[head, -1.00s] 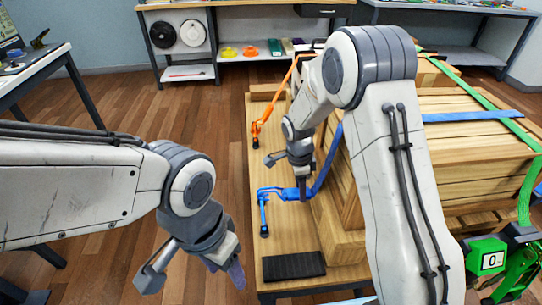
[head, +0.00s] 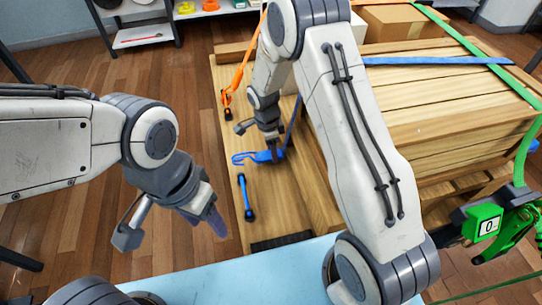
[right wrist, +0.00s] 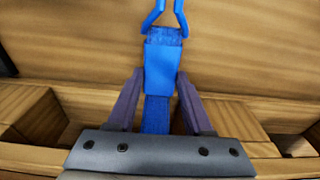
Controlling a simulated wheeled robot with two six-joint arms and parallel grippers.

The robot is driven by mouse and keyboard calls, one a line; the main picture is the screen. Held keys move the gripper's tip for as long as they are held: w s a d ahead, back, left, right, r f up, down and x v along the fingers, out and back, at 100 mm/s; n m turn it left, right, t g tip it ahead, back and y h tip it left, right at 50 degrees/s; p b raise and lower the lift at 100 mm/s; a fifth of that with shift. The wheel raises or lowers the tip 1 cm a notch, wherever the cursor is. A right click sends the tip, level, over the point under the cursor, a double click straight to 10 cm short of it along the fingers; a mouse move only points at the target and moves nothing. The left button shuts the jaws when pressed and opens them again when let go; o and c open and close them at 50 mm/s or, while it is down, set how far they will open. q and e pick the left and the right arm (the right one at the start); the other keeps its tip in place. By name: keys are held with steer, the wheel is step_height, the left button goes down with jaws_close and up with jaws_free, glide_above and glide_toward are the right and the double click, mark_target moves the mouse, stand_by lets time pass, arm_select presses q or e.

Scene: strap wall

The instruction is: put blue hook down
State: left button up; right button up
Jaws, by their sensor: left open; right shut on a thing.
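The blue hook (head: 250,158) is in my right gripper (head: 273,150), above the wooden base, with its open bend pointing left. In the right wrist view the hook's blue body (right wrist: 161,62) and strap lie between the two purple fingers of my right gripper (right wrist: 160,82), and its wire end points up. A blue anchor bar with black ends (head: 245,196) sits on the base below the hook, with a visible gap between them. My left gripper (head: 214,217) is open and empty, left of the base. The strap behind my right arm is partly hidden.
An orange strap (head: 243,72) runs down to an anchor at the base's far left. Stacked wooden crates (head: 450,110) fill the right side, under blue and green straps. A green ratchet with a counter (head: 485,224) hangs at right. The wooden base (head: 228,130) has bare room at left.

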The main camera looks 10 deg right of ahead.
steer(key=shift+f+b, duration=0.3)
steer(key=shift+f, duration=1.35)
steer(key=o, duration=0.4)
steer(key=shift+s+f, duration=0.1)
steer(key=o, duration=0.4)
steer(key=shift+r, duration=0.2)
